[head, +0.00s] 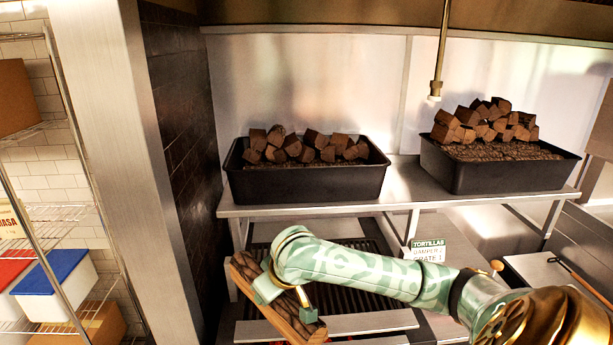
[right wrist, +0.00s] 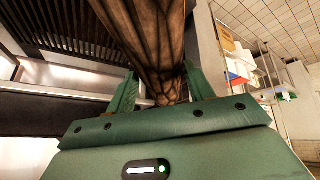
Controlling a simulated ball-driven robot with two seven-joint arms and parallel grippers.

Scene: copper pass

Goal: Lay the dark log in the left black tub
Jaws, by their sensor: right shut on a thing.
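The dark log (head: 245,270), brown and bark-covered with a paler cut side, hangs at a slant below and left of the left black tub. My right gripper (head: 286,301) is shut on it near its middle. In the right wrist view the log (right wrist: 148,38) runs up and away between the two green fingers of my right gripper (right wrist: 163,90). The left black tub (head: 308,187) stands on a steel shelf, with several dark wood chunks in it. The log is apart from the tub. My left gripper is not in view.
A second black tub (head: 497,178), heaped with wood chunks, stands right on the steel shelf (head: 400,195). A dark grate (head: 345,246) lies below. A steel post (head: 105,110) and wire rack (head: 60,215) are left. A brass pipe (head: 441,60) hangs between the tubs.

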